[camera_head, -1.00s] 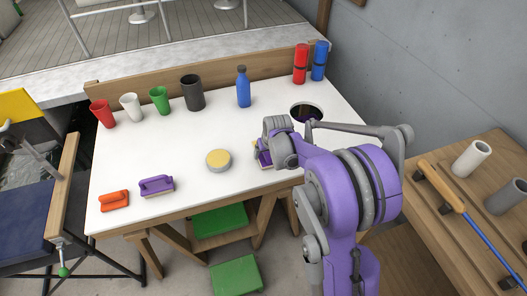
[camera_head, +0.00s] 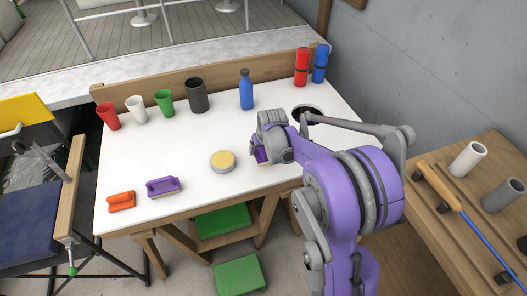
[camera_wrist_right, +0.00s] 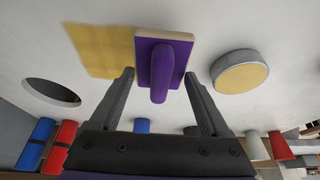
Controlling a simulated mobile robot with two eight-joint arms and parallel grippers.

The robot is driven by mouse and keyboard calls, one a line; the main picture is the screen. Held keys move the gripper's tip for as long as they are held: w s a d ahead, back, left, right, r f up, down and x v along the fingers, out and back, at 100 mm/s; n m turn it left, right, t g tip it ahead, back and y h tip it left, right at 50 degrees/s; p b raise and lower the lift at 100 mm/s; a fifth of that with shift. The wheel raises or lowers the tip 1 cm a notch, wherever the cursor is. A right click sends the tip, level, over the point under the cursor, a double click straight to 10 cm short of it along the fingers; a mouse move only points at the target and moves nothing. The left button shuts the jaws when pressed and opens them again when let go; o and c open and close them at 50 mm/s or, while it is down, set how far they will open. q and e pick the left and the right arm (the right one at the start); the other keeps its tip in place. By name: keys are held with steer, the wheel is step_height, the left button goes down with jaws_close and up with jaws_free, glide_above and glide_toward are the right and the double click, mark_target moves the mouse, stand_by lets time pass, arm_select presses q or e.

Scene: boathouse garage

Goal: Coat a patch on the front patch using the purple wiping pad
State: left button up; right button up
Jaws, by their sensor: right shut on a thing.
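My right gripper (camera_wrist_right: 160,88) is shut on the handle of a purple wiping pad (camera_wrist_right: 168,58), low over the white tabletop. The pad also shows in the head view (camera_head: 261,156), partly behind the gripper (camera_head: 272,146). In the right wrist view a yellow patch (camera_wrist_right: 105,48) lies on the tabletop, its edge meeting or running under the pad. My arm hides this patch in the head view. My left gripper is not in view.
A round tin with a yellow top (camera_head: 222,161) stands left of the right gripper. An orange pad (camera_head: 121,201) lies at the front left. Cups, a blue bottle (camera_head: 246,90) and red and blue cylinders line the back. A round hole (camera_head: 307,113) is at the right.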

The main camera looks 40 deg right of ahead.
step_height(320, 180, up, 3)
steer(key=shift+w+a+f+p, duration=0.1)
steer(key=shift+a+p, duration=0.05)
steer(key=shift+p, duration=0.5)
steer(key=shift+r+p, duration=0.35)
steer(key=shift+r, duration=0.3)
